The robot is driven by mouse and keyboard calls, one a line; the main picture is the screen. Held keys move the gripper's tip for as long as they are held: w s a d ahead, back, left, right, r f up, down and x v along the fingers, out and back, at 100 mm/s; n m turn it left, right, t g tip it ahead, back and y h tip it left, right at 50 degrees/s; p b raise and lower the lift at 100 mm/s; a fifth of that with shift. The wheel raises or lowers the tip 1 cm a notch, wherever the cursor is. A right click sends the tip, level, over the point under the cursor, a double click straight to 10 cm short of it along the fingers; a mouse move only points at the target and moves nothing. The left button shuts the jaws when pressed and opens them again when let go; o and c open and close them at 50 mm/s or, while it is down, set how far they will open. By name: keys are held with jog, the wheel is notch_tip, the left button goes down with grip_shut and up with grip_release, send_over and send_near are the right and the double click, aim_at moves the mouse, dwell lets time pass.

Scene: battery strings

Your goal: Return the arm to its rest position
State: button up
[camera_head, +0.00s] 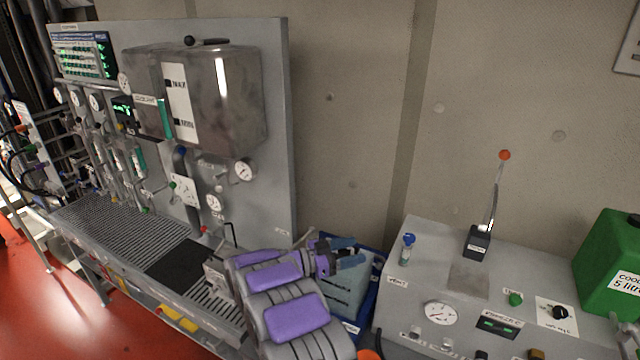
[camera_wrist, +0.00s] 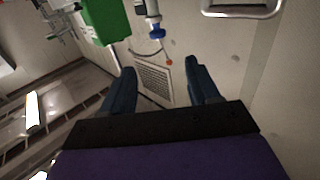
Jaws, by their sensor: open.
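My gripper (camera_head: 346,252) is at the end of my purple and grey arm, in the lower middle of the head view. Its two dark blue fingers are apart and nothing is between them. It is in front of the wall, over a blue bin between the two work stations. In the wrist view my gripper (camera_wrist: 160,90) shows both fingers spread, with a wall and a grille behind the gap. The arm's lower links hide part of the left bench.
A panel with a metal tank (camera_head: 218,100) and gauges stands at left over a grated bench (camera_head: 120,225). At right a grey console (camera_head: 455,265) carries an orange-tipped lever (camera_head: 504,156), a blue-capped vial (camera_head: 407,248) and a green coolant can (camera_head: 610,262). Red floor (camera_head: 60,310) lies lower left.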

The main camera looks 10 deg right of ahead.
jog(key=w+t+y+b, duration=0.1)
jog(key=w+t, duration=0.1)
jog(key=w+a+r+n+t+y+b, duration=0.1)
jog(key=w+t, duration=0.1)
jog(key=w, duration=0.1)
jog(key=w+r+n+t+y+b, duration=0.1)
jog(key=w+t+y, duration=0.1)
jog(key=w, duration=0.1)
jog(key=shift+a+r, duration=0.2)
jog(key=shift+a, duration=0.15)
jog(key=a+r+n+t+y+b, duration=0.55)
jog(key=a+n+y, duration=0.25)
jog(key=a+y, duration=0.4)
jog(key=s+a+f+n+g+y+b, duration=0.3)
jog(key=s+y, duration=0.2)
jog(key=s, duration=0.3)
jog(key=s+d+f+n+g+h+b, duration=0.1)
jog(key=s+d+f+g, duration=0.3)
jog(key=s, duration=1.1)
jog(key=s+d+f+n+g+h+b, duration=0.1)
jog(key=s+d+f+g+b, duration=0.3)
jog(key=s, duration=1.2)
jog(key=s+d+f+g+h+b, duration=0.1)
jog(key=s+d+f+g, duration=0.4)
jog(key=s, duration=1.1)
notch_tip(320, 180, down, 3)
jog(key=shift+d+f+n+b, duration=0.15)
jog(key=shift+d+n+b, duration=0.25)
jog(key=shift+d+b, duration=0.5)
